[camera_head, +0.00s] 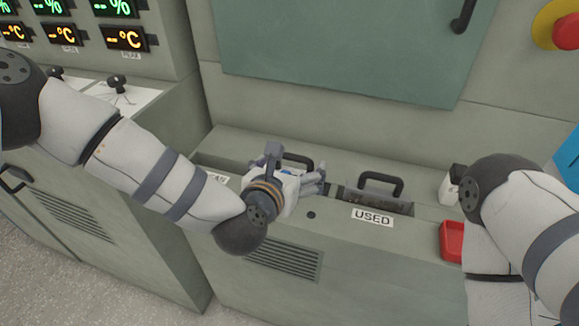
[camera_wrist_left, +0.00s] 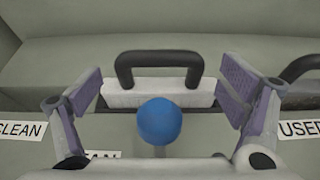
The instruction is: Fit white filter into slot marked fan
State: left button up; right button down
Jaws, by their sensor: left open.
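The white filter (camera_wrist_left: 158,93), a pale block with a dark arched handle (camera_wrist_left: 158,58), lies ahead between my left gripper's (camera_wrist_left: 162,80) spread fingers in the left wrist view. The fingers are open, and I cannot tell whether they touch its ends. In the head view the left gripper (camera_head: 318,178) is over the console ledge, hiding most of the filter; its handle (camera_head: 297,159) shows behind. A label reading "CLEAN" (camera_wrist_left: 22,131) is at left. Another label (camera_wrist_left: 103,154), ending in "AN", is partly hidden by the gripper. The fan slot itself is hidden. My right gripper is out of view.
A dark-handled filter (camera_head: 378,187) sits in the slot behind the "USED" label (camera_head: 372,217). A red tray (camera_head: 452,241) is farther right, near my right arm. A blue ball (camera_wrist_left: 160,120) shows between the left fingers. A vertical panel stands behind the ledge (camera_head: 330,228).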

pick_arm(q)
jog(key=shift+s+r, duration=0.1)
jog(key=shift+r, duration=0.25)
jog(key=p+v, duration=0.2)
jog(key=v, duration=1)
jog(key=s+a+f+m+g, duration=0.3)
jog(key=s+f+m+g, duration=0.2)
jog(key=s+f+m, duration=0.45)
jog(key=s+a+f+m+g, duration=0.2)
jog(key=s+f+m+g, duration=0.2)
jog(key=s+f+m, duration=0.5)
jog(key=s+a+f+m+g+y, duration=0.1)
jog(key=s+a+m+g+y, duration=0.1)
jog(key=s+a+m, duration=0.4)
jog(key=s+a+f+m+g+y+p, duration=0.1)
jog(key=s+a+f+m+g+y, duration=0.1)
jog(key=s+a+m+g, duration=0.2)
jog(key=shift+s+a+m, duration=1.75)
jog(key=shift+s+a, duration=0.2)
jog(key=shift+s, duration=1.5)
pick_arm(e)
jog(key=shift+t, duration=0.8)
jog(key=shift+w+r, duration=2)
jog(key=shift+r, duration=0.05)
pick_arm(q)
jog(key=shift+r, duration=0.1)
